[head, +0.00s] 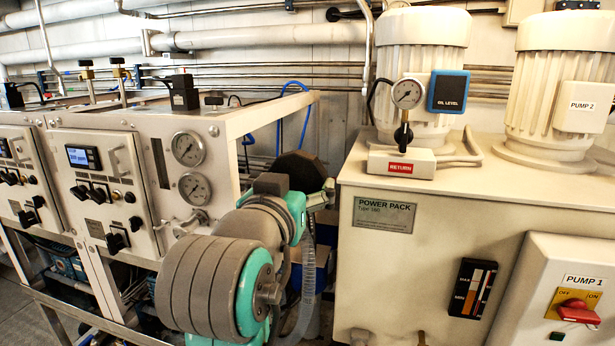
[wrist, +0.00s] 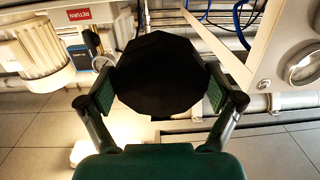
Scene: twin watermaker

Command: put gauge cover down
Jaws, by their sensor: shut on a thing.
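The gauge cover (wrist: 158,72) is a black, many-sided piece that fills the middle of the wrist view. My gripper (wrist: 159,90) is shut on it, with one green-padded finger against each side. In the head view the dark cover (head: 302,168) shows behind my arm, in front of the gap between the white gauge panel and the power pack. My gripper (head: 322,196) is mostly hidden there by my own wrist. The cover is held in the air, and nothing is seen touching it from below.
A white panel with two round gauges (head: 188,148) stands left of the cover. The cream power pack (head: 440,240) stands at right, with a return block (head: 402,162) and small gauge (head: 407,93) on top. Blue hoses (head: 290,95) hang behind. Tiled floor (wrist: 40,125) lies below.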

